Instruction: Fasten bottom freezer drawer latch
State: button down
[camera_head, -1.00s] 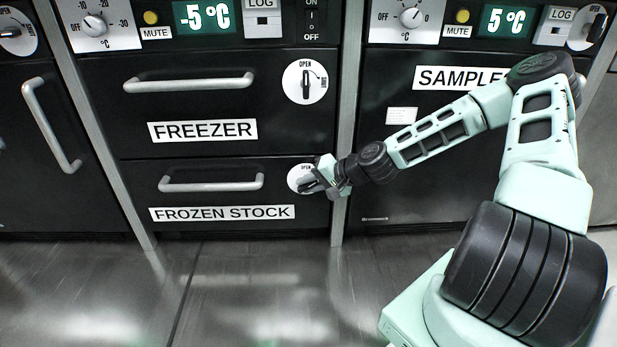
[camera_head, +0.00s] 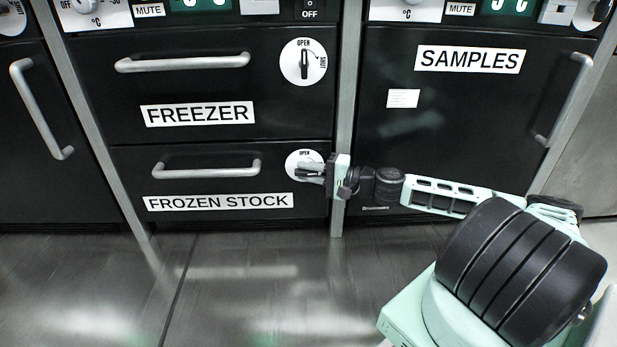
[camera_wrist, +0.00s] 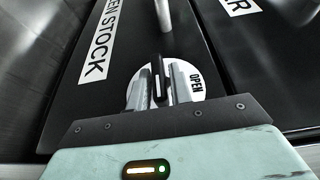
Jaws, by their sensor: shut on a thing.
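The bottom drawer, labelled FROZEN STOCK (camera_head: 218,201), is closed flush under the FREEZER drawer. Its latch is a white round dial (camera_head: 292,159) with a black knob, at the drawer's right end. My gripper (camera_head: 309,171) reaches in from the right, with its fingers on the knob. In the wrist view the black knob (camera_wrist: 157,72) sits between the two grey fingers, which are shut on it. The knob lies roughly sideways, across the direction of the OPEN mark (camera_wrist: 196,84). The right part of the dial is hidden by my gripper in the head view.
The drawer's handle (camera_head: 207,168) is left of the latch. A metal post (camera_head: 345,110) and the SAMPLES door (camera_head: 440,125) stand beside my arm. The floor (camera_head: 250,280) in front is clear.

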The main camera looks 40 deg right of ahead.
jog(key=shift+a+y, duration=0.15)
jog(key=shift+y, duration=0.15)
jog(key=c, duration=1.4)
grip_release()
jog(key=shift+c, duration=0.2)
